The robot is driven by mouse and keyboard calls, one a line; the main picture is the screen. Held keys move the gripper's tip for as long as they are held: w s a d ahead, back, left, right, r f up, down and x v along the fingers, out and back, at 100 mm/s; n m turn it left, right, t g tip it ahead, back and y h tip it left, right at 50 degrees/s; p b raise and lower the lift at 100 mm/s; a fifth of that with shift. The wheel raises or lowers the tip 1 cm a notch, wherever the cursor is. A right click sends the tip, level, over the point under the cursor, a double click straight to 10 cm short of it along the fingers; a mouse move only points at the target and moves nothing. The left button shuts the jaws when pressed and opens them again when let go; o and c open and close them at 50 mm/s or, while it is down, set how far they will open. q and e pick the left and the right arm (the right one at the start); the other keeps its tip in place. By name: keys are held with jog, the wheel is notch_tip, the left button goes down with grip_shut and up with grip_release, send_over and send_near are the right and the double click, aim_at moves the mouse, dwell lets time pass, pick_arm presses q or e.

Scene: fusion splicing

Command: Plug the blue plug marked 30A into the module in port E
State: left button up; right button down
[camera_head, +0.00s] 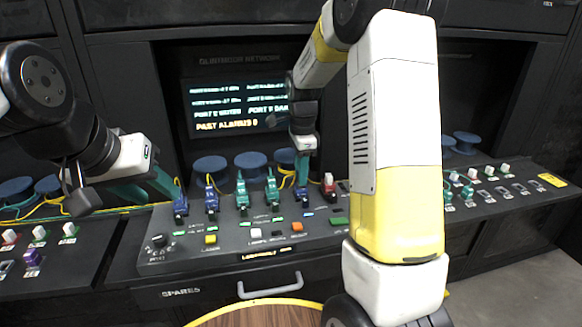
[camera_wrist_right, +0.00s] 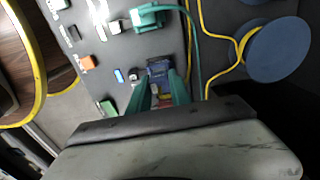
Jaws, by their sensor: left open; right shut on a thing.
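My right gripper (camera_head: 302,155) points down at the middle panel, with teal fingers shut on a blue plug (camera_head: 302,189). In the right wrist view the blue plug (camera_wrist_right: 159,70) sits between the fingertips (camera_wrist_right: 160,88), close to the panel face. I cannot tell whether it is seated in a port; its 30A mark and the port letters are not readable. Two other blue plugs (camera_head: 180,207) (camera_head: 211,200) stand upright at the panel's left. My left gripper (camera_head: 162,186) is open and empty beside the leftmost blue plug.
Two teal plugs (camera_head: 242,192) (camera_head: 271,190) and a red-and-white one (camera_head: 329,186) stand in the same row on the panel (camera_head: 190,258). Yellow and teal cables run behind to blue spools (camera_head: 250,160). Side panels flank it. A lit screen (camera_head: 238,106) stands behind. My right arm hides the panel's right end.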

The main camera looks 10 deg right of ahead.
jog(key=shift+f, duration=0.5)
dwell(0.6)
jog(key=c, duration=1.1)
grip_release()
jog(key=shift+r, duration=0.1)
notch_tip(320, 180, up, 8)
jog(key=shift+f, duration=0.2)
